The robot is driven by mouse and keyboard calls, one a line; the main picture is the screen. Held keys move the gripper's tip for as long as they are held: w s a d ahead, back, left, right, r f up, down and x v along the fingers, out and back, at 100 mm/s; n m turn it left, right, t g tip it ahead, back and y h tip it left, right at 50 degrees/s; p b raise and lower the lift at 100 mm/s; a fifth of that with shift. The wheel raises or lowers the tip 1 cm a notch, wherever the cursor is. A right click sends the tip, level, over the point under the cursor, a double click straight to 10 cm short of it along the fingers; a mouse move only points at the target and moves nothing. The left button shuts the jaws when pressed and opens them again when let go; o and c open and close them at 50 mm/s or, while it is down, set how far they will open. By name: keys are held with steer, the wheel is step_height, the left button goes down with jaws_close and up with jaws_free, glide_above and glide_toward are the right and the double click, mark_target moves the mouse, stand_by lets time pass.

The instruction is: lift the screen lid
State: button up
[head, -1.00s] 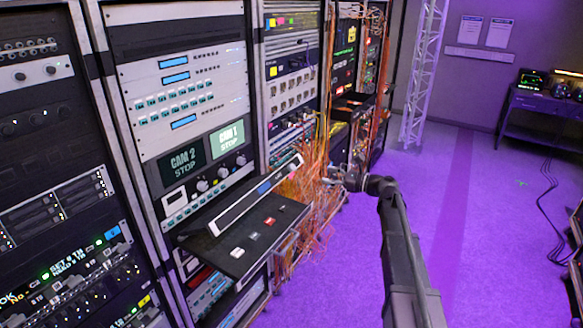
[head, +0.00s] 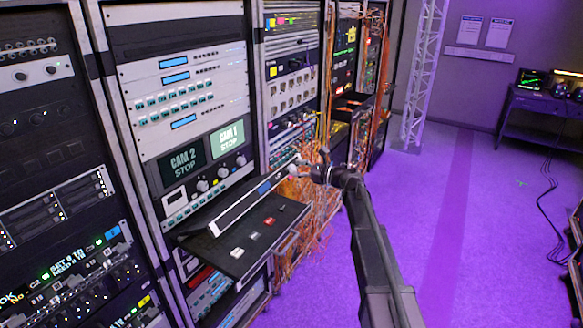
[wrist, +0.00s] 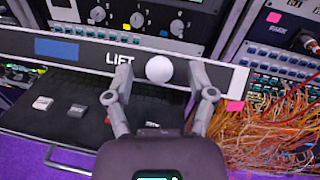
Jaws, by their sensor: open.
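The screen lid is a long narrow bar (head: 235,205) with a pale frame, tilted above a black pull-out shelf (head: 250,238) on the rack. In the wrist view the lid (wrist: 82,50) carries a blue label, the word LIFT and a round white knob (wrist: 159,69). My gripper (head: 308,166) is at the lid's right end in the head view. In the wrist view my open gripper (wrist: 160,80) has one finger on each side of the knob. I cannot tell whether the fingers touch it.
Loose orange cables (wrist: 270,132) hang close to the right of my gripper. Small keys (wrist: 77,110) lie on the shelf under the lid. Rack panels with knobs (wrist: 137,18) stand behind. The purple floor (head: 480,230) to the right is largely clear.

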steer(key=shift+x, duration=1.15)
jaws_close()
